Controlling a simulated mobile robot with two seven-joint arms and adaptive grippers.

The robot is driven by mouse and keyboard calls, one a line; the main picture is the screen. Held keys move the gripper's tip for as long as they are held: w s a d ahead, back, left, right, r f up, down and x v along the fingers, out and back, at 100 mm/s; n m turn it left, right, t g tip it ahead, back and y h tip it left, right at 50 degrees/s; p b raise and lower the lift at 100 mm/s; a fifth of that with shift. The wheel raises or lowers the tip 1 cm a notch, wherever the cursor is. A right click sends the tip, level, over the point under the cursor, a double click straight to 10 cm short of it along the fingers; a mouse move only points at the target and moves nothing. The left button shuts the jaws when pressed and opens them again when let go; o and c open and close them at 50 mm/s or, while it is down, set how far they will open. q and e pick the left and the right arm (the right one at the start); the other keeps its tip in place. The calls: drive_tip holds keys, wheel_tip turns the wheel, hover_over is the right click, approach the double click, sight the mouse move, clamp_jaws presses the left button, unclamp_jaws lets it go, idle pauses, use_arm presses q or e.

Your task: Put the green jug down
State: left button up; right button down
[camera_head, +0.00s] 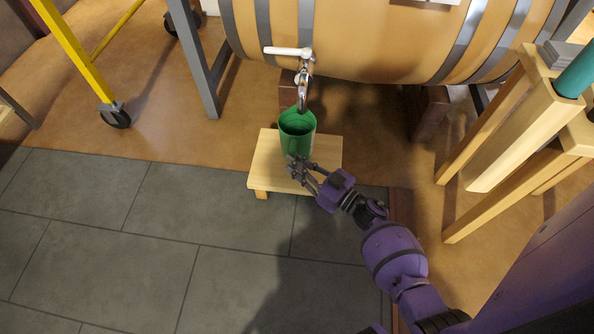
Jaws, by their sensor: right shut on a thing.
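The green jug (297,127) is upright below the metal tap (302,85) of a wooden barrel. Its open top faces up toward the tap's spout. It appears at or just above a low wooden stool (265,165); I cannot tell whether its base touches the stool. My right gripper (296,165), on a purple arm from the lower right, is shut on the near side of the jug. The jug's lower part is partly hidden by the fingers. My left gripper is not in view.
The large barrel (370,40) fills the top. A wooden frame (515,130) stands at the right. A yellow wheeled frame (75,50) and a grey barrel support (193,60) stand at the upper left. The grey tiled floor (110,240) is clear at the lower left.

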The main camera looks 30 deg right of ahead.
wheel_tip(320, 180, down, 4)
drive_tip(key=b, duration=0.2)
drive_tip(key=shift+r+b, duration=0.25)
drive_tip(key=shift+b, duration=0.15)
drive_tip(key=shift+f, duration=0.1)
drive_tip(key=c, duration=1.7)
unclamp_jaws()
